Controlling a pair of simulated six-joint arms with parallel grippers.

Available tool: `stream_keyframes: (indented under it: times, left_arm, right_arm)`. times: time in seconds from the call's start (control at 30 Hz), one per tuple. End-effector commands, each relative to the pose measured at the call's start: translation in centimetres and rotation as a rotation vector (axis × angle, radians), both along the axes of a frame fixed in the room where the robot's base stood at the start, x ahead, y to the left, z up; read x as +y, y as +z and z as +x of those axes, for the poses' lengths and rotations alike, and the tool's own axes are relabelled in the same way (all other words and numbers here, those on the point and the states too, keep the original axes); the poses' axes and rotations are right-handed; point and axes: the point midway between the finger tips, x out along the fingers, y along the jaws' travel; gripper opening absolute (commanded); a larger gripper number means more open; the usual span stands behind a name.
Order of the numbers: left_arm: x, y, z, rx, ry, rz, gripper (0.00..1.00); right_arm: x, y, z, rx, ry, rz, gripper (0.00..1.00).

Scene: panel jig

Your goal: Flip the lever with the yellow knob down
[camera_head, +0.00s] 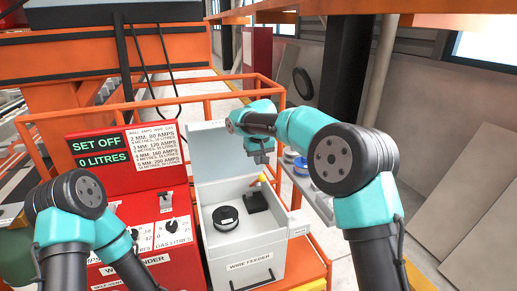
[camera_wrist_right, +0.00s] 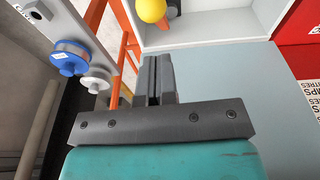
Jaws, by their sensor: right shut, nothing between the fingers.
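The yellow knob (camera_head: 262,177) sits atop a short lever inside the open white wire feeder box (camera_head: 242,262). The lever stands up at a tilt by a black block (camera_head: 256,202). My right gripper (camera_head: 262,158) is shut and empty, just above and behind the knob, apart from it. In the right wrist view the shut fingers (camera_wrist_right: 158,75) point toward the yellow knob (camera_wrist_right: 151,10), which is cut by the top edge. The lever below the knob is mostly hidden there. My left arm shows at the lower left, but its gripper is out of view.
A black spool (camera_head: 226,218) lies in the box, left of the block. The raised pale lid (camera_head: 206,150) stands behind. A red panel (camera_head: 110,200) with displays and knobs stands left. Orange rails (camera_head: 215,97) run behind. Blue and white spools (camera_wrist_right: 68,57) sit on a side shelf.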

Motion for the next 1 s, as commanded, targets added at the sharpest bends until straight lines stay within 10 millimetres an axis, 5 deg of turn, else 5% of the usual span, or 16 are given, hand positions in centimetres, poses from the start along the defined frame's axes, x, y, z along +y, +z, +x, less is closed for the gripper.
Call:
stream_keyframes:
  times: [0.33, 1.0]
  left_arm:
    - [0.0, 0.0, 0.0, 0.000, 0.000, 0.000, 0.69]
    - [0.0, 0.0, 0.0, 0.000, 0.000, 0.000, 0.69]
  right_arm:
    - [-0.6, -2.3, -1.7, -0.001, 0.000, 0.000, 0.00]
    - [0.5, -2.7, -2.1, -0.022, 0.017, 0.006, 0.00]
